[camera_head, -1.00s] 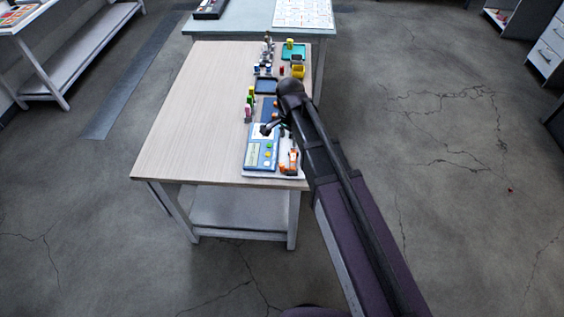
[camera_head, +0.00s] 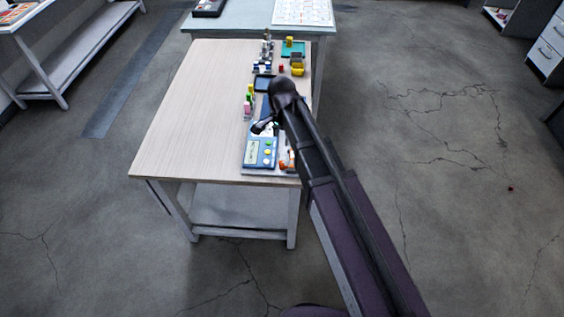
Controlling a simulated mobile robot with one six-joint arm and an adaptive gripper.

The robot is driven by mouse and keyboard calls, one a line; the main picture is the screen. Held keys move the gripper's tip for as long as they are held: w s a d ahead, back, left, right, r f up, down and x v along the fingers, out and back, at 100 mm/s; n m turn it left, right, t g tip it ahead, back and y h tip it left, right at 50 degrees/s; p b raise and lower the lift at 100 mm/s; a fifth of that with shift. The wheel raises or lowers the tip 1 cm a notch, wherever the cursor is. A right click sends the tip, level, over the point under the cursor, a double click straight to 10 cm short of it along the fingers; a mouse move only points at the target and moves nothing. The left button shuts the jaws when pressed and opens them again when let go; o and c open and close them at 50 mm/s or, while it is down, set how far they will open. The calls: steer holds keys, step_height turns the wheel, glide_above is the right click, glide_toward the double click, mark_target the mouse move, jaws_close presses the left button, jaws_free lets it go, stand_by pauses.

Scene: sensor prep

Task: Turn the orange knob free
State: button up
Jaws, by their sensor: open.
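An orange part (camera_head: 284,164) shows at the front right of the wooden table, beside a blue-and-white panel. It is small and partly hidden behind my arm, so I cannot tell whether it is the knob itself or what it is fixed to. My gripper (camera_head: 262,127) is open above the far end of the blue panel (camera_head: 249,164), up and to the left of the orange part and apart from it. The panel carries a pale display and small green and yellow buttons. The view is too small to show anything between the fingers.
The wooden table (camera_head: 190,120) is bare on its left half. Small coloured items (camera_head: 249,100) stand in a row beyond my gripper. My arm reaches in from the right.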

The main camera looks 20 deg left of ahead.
mark_target(281, 162)
steer(key=shift+f+b, duration=6.05)
steer(key=shift+f, duration=0.25)
